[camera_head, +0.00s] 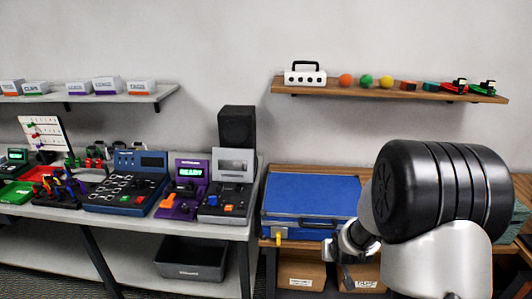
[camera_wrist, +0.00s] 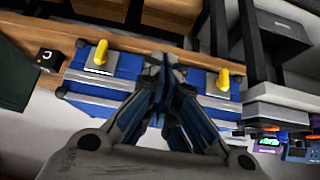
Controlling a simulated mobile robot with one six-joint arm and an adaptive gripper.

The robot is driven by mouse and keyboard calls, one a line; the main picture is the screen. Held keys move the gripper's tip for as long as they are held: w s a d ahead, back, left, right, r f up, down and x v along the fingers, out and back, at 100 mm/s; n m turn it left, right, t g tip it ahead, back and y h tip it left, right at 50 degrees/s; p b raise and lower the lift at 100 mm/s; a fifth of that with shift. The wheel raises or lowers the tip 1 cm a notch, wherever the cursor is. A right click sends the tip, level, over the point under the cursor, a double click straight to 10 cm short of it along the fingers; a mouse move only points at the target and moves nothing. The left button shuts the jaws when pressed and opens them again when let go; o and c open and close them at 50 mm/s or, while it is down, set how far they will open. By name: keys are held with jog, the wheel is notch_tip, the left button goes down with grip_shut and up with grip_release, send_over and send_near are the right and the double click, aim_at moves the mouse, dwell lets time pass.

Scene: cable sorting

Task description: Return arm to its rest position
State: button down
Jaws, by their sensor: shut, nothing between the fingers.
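My gripper (camera_wrist: 163,65) is shut with nothing between its fingers; the fingertips meet in the middle of the wrist view. In the head view my arm comes in at the right, and a metal part of it hangs in front of the right side of a blue case. The fingertips cannot be made out clearly there. The blue case (camera_head: 311,197) lies closed on a wooden bench. In the wrist view the case (camera_wrist: 85,75) shows behind the fingers, with two yellow latches (camera_wrist: 100,53) on its front. I cannot tell whether the gripper touches it.
The wooden bench (camera_head: 262,240) has cardboard boxes (camera_head: 301,271) below. A grey table (camera_head: 240,228) at left carries several coloured devices and a black speaker (camera_head: 237,127). A dark bin (camera_head: 191,258) stands under it. A wooden shelf (camera_head: 390,93) holds small objects above. The wall space between is free.

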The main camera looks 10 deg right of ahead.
jog(key=s+a+r, duration=0.3)
jog(key=s+r, duration=0.2)
jog(key=r, duration=0.5)
jog(key=s+a+r+g, duration=0.1)
jog(key=s+a+r, duration=0.2)
jog(key=s, duration=0.5)
jog(key=s+a+r+n+y, duration=0.1)
jog(key=s+a+r, duration=0.2)
jog(key=s, duration=0.6)
jog(key=s+a+r+n+g, duration=0.1)
jog(key=s+a+r, duration=0.1)
jog(key=s+r, duration=0.3)
jog(key=s, duration=0.4)
jog(key=shift+s+a+g, duration=0.25)
jog(key=shift+a+g, duration=0.05)
jog(key=shift+a, duration=0.1)
jog(key=c, duration=2.3)
grip_release()
